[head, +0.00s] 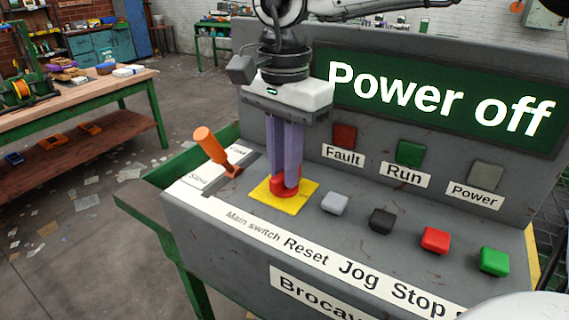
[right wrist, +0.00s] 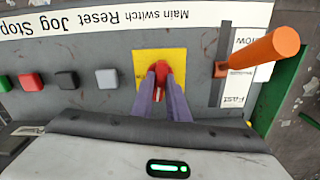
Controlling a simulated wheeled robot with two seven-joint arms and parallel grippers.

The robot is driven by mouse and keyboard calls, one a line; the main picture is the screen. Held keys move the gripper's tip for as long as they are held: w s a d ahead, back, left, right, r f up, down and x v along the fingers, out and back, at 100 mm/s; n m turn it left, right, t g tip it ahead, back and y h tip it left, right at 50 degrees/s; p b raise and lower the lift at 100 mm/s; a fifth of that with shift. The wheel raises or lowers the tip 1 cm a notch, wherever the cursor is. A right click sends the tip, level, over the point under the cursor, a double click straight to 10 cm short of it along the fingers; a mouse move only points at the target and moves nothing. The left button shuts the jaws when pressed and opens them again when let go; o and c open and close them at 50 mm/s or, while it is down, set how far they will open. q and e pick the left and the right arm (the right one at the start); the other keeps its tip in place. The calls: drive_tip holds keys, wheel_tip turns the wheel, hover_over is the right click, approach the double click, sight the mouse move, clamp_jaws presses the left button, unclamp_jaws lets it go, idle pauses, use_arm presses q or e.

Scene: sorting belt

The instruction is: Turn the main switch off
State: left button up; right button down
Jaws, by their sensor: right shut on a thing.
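The main switch (head: 279,187) is a red knob on a yellow square plate (head: 262,197), on the grey control panel. My right gripper (head: 287,186) points down over it, with its purple fingers shut on the red knob. In the right wrist view, the red main switch (right wrist: 163,70) sits between the two fingertips (right wrist: 162,84). The fingers hide part of the knob. The green display (head: 440,100) behind reads "Power off". My left gripper is not in view.
An orange lever (head: 211,147) stands in a slot left of the switch. Grey (head: 335,203), black (head: 382,220), red (head: 435,240) and green (head: 494,262) buttons lie to the right. Fault (head: 344,136), Run (head: 410,152) and Power (head: 486,175) lamps look unlit. A workbench (head: 125,85) stands at the left.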

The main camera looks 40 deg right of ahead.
drive_tip(key=shift+n, duration=1)
drive_tip(key=c, duration=1.7)
unclamp_jaws()
wheel_tip(320, 180, up, 10)
drive_tip(key=shift+r, duration=0.2)
